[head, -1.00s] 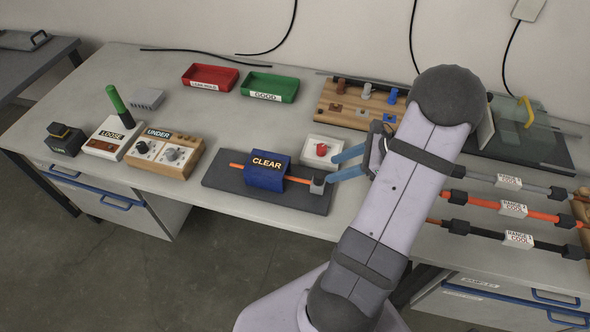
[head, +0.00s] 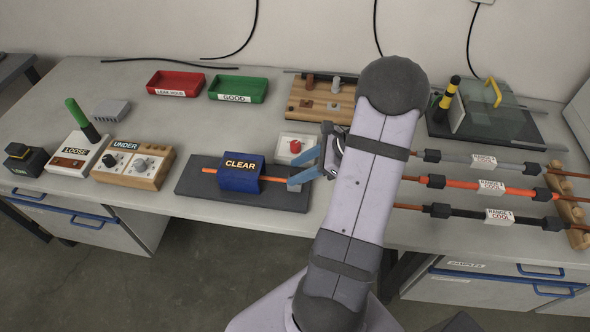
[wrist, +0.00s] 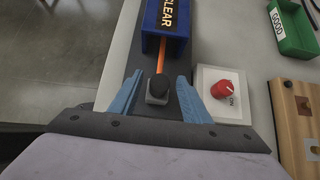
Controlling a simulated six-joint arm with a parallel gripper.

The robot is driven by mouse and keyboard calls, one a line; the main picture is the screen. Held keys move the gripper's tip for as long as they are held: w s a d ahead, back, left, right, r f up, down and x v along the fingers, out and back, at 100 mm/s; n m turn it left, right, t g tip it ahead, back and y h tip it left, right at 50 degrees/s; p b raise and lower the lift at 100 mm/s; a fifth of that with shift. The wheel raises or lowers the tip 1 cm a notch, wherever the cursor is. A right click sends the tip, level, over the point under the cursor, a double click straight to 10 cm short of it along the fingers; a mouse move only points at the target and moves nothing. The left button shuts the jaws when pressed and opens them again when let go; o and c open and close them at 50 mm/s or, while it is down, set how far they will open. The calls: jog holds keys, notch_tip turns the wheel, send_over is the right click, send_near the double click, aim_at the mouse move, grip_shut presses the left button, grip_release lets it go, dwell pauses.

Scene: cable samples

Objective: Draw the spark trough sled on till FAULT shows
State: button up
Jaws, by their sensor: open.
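The spark trough is a blue housing (head: 240,180) on a dark base plate (head: 205,190), and its sign reads CLEAR. An orange cable (head: 209,170) runs through it; its right stretch shows in the wrist view (wrist: 160,57).
A white box with a red knob (head: 295,147) stands close behind my fingers; it also shows in the wrist view (wrist: 222,90). A wooden meter box reading UNDER (head: 133,163) stands left. Red (head: 180,84) and green (head: 238,90) trays lie behind. Cable samples (head: 460,187) stretch across the right.

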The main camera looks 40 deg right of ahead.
jog(key=shift+w+a+f, duration=0.35)
jog(key=shift+f, duration=0.2)
jog(key=shift+c, duration=0.3)
grip_shut()
jog(key=shift+s+d+p, duration=0.3)
jog(key=shift+s+d, duration=0.3)
jog(key=shift+o, duration=0.3)
grip_release()
jog(key=shift+r, duration=0.1)
jog(key=b+v, duration=0.1)
jog(key=v, duration=0.6)
dwell(0.6)
